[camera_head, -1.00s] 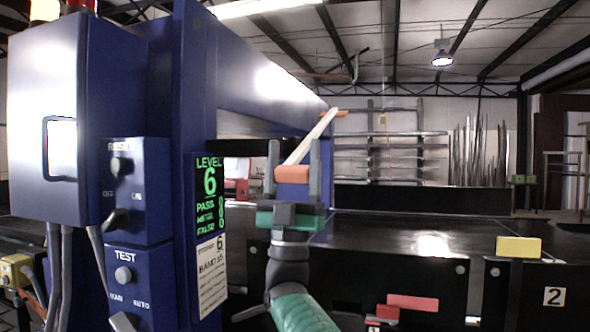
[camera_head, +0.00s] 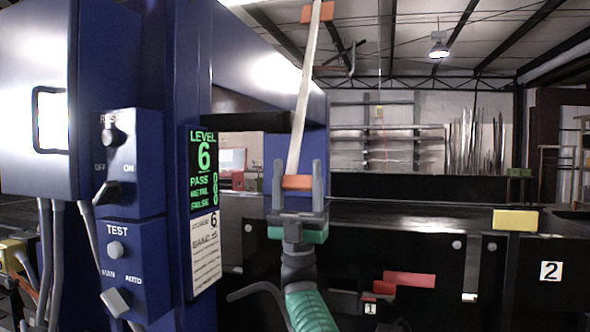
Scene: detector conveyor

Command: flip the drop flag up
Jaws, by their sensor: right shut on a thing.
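My right gripper (camera_head: 298,180) is shut on the orange grip of a long cream wand (camera_head: 303,95). The wand stands nearly upright, leaning slightly right, with an orange piece (camera_head: 318,12) at its top, cut by the frame edge. The gripper is in front of the detector arch opening, near the conveyor. A red plate (camera_head: 409,279) sits low on the conveyor's front side, by a small "1" label. A yellow plate (camera_head: 515,220) stands higher, near the "2" label. I cannot tell which of these is the drop flag. My left gripper is not in view.
The blue detector post with a lit level display (camera_head: 203,168) stands left of my gripper. A control box (camera_head: 125,165) with knobs is farther left. The black conveyor (camera_head: 420,212) runs to the right, with a clear top. Shelves stand far behind.

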